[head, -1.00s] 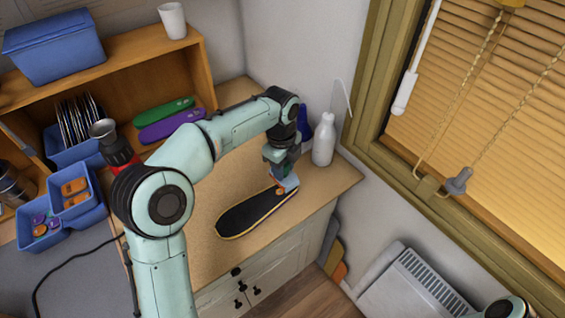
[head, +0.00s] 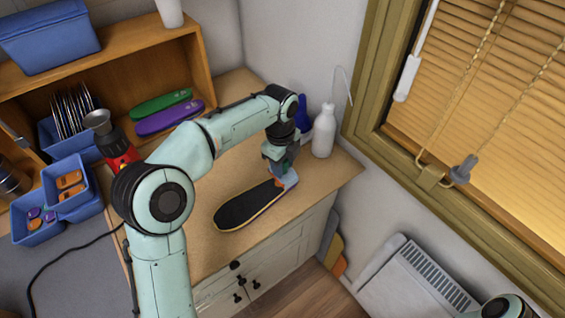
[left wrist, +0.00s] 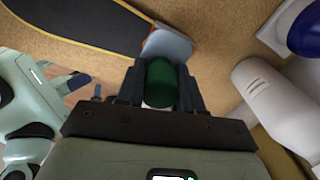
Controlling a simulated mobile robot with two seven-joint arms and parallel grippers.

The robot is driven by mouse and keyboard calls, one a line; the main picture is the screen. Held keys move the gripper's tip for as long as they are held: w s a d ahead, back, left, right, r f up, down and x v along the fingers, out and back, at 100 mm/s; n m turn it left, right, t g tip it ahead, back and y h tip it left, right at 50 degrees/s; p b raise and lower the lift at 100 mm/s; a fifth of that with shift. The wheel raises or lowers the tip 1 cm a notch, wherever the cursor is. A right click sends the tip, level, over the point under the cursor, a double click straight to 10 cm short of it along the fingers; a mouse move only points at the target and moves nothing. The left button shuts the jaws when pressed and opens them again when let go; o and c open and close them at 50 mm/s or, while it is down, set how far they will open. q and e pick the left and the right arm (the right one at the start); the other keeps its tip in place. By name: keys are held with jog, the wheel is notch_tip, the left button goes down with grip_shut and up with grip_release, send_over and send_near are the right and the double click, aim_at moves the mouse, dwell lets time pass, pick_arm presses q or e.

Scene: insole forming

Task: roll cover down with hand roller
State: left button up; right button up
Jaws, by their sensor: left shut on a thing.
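A black insole piece with a yellow edge (head: 245,207) lies flat on the wooden bench top; it also shows at the upper left of the left wrist view (left wrist: 75,28). My left gripper (head: 281,160) is above its right end. In the left wrist view the gripper (left wrist: 160,85) is shut on the green handle of the hand roller (left wrist: 161,80). The pale blue-grey roller head (left wrist: 168,44) is at the end of the insole. I cannot tell whether it presses on it. My right gripper is not in view.
A white bottle (head: 323,132) stands behind the gripper, beside a blue item (head: 303,113). Green (head: 161,104) and purple (head: 169,118) insole shapes lie by the wooden shelf (head: 205,65). Blue bins (head: 38,232) stand at the left. Bench top left of the insole is clear.

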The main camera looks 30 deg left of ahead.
pick_arm(q)
jog(key=shift+f, duration=0.75)
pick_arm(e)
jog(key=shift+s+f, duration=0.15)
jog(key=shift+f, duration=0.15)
pick_arm(q)
jog(key=shift+f, duration=0.2)
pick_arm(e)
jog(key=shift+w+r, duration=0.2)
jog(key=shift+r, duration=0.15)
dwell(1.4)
pick_arm(q)
jog(key=shift+s, duration=0.1)
